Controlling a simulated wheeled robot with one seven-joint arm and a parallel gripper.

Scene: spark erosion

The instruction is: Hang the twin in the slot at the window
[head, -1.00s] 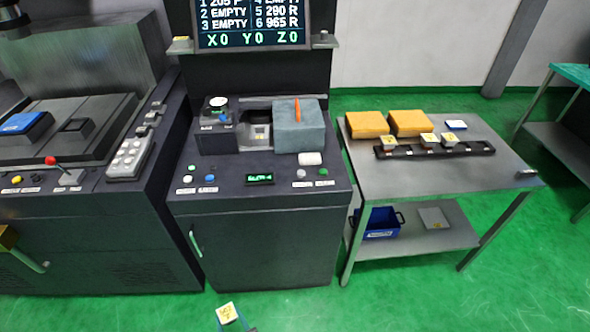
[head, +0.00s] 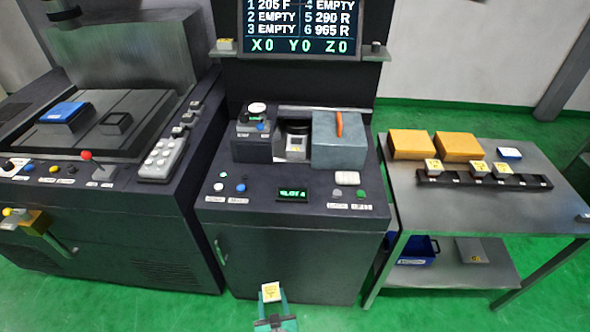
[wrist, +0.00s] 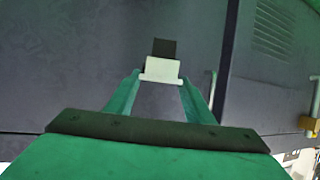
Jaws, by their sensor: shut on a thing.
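My gripper (head: 273,310) is shut on a small pale block with a yellow label, which I take for the twin (head: 271,291). In the wrist view the twin (wrist: 163,70) shows a white body and a dark part beyond it, between the green fingers. It is held in front of the dark machine cabinet (head: 290,255), below its top. The window (head: 296,147) is a small recess on the cabinet top, with a pale part with a yellowish mark inside. The slot itself is too small to make out. A small panel (head: 293,194) reads SLOT 4.
A grey-blue block (head: 338,140) with an orange handle stands right of the window, a dark unit with a dial (head: 256,135) left. A screen (head: 302,25) hangs above. A side table (head: 470,205) holds a black rack (head: 530,182) with similar labelled blocks and two orange boxes (head: 411,144).

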